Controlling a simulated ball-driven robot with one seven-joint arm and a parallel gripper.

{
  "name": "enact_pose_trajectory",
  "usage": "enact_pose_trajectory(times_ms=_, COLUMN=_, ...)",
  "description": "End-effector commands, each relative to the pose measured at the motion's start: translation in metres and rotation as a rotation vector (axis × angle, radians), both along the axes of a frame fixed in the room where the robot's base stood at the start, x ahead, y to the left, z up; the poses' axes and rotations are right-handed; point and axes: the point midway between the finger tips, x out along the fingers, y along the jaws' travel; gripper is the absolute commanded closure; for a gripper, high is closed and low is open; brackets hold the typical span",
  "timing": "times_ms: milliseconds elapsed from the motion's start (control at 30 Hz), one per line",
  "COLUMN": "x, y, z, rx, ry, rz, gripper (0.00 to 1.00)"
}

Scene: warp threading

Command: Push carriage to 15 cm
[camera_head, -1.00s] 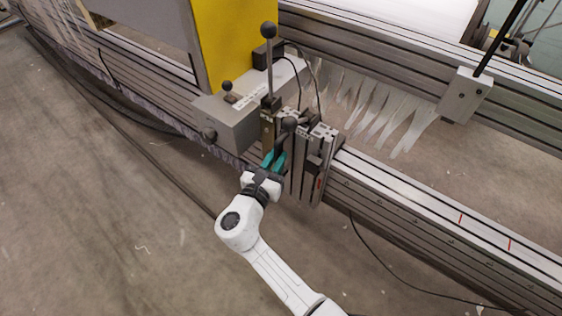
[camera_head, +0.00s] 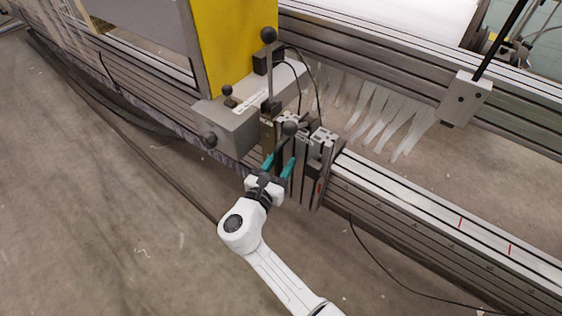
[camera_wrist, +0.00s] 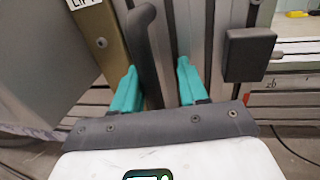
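The carriage (camera_head: 235,123) is a grey box with lever knobs and vertical metal blocks, riding on the front rail (camera_head: 400,197) beside a yellow panel. A dark push handle (camera_head: 288,130) with a round end sticks out from its front. In the wrist view the dark handle (camera_wrist: 146,45) stands between the teal fingers. My gripper (camera_head: 279,162) is at the carriage's front with its fingers spread. The gripper in the wrist view (camera_wrist: 157,82) is open around the lower handle, with a gap on the right side; contact on the left cannot be told.
Red marks (camera_head: 461,222) are on the rail to the right, which is clear. A white block with a rod (camera_head: 465,95) sits on the rear beam. Pale threads (camera_head: 375,110) hang between the beams. A dark block (camera_wrist: 250,54) is right of my fingers.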

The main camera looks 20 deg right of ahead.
Motion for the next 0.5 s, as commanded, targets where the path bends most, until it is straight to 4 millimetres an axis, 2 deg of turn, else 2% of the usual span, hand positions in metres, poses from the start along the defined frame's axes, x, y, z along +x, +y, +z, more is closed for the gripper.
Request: enact_pose_trajectory(times_ms=500, x=-0.063, y=0.058, z=0.002, rx=-0.002, ry=0.003, rz=0.001, gripper=0.58)
